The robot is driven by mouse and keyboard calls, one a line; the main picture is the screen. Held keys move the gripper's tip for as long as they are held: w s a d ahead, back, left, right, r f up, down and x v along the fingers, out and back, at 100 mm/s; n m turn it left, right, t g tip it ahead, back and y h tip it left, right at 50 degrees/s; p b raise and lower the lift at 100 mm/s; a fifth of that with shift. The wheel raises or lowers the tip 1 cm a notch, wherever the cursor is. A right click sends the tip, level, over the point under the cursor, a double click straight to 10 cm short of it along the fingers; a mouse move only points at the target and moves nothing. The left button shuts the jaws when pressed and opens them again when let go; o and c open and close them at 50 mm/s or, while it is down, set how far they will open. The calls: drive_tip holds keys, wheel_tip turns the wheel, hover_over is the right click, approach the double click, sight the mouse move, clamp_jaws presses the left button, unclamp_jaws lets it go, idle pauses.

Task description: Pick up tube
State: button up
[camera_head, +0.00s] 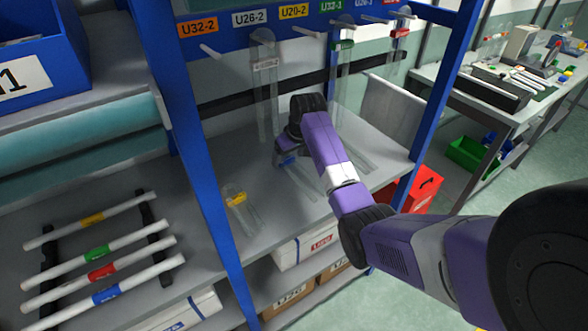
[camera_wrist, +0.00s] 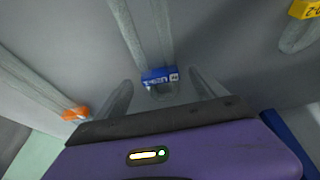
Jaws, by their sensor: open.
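Clear U-shaped tubes with coloured labels lie on the grey shelf (camera_head: 222,155). The blue-labelled tube (camera_wrist: 158,77) lies between the two fingers of my gripper (camera_wrist: 160,86) in the wrist view, with its bend toward me and its legs running away. My gripper is open, and the fingers stand apart from the tube on either side. In the head view my gripper (camera_head: 287,152) points down over the shelf and covers part of this tube. A yellow-labelled tube (camera_head: 237,198) lies to its left. An orange-labelled tube (camera_wrist: 75,113) lies at left in the wrist view.
Other clear tubes hang from pegs at the back, with white (camera_head: 265,66), green (camera_head: 343,45) and red (camera_head: 400,33) labels. A blue upright post (camera_head: 200,150) stands left of the shelf. White rods with coloured bands (camera_head: 100,252) lie on a rack at left.

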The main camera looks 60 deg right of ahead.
drive_tip(key=shift+w+d+f, duration=0.1)
drive_tip(key=shift+w+f, duration=0.15)
drive_tip(key=shift+f, duration=0.3)
drive_tip(key=shift+c, duration=0.2)
drive_tip(key=c, duration=1.5)
drive_tip(key=shift+o, duration=0.2)
